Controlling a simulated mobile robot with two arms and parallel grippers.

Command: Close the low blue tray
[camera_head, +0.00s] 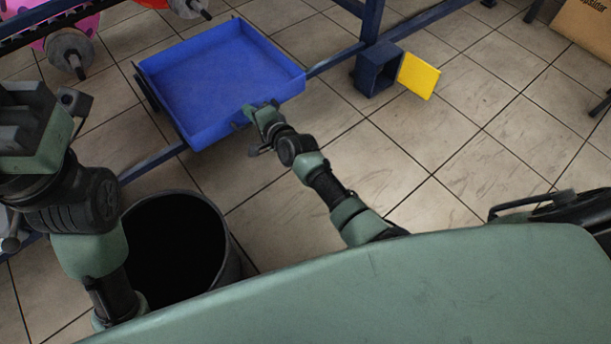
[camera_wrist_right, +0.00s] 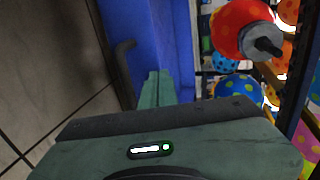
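The low blue tray (camera_head: 215,75) is pulled out from a dark blue frame over the tiled floor, open at the top and empty. My right gripper (camera_head: 258,112) is at the tray's near right front edge. In the right wrist view the gripper's fingers (camera_wrist_right: 157,88) lie close together, pointing at the tray's blue front wall (camera_wrist_right: 160,35). A dark handle (camera_wrist_right: 122,62) on that wall stands to the left of the fingers, not between them. Whether the fingertips touch the wall is unclear. My left arm is at the left of the head view; its fingertips cannot be made out.
A black round bin (camera_head: 228,265) stands below the tray. A blue frame bar (camera_head: 150,163) runs along the tray's near side. A small blue box (camera_head: 377,68) with an open yellow door (camera_head: 418,76) is at right.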

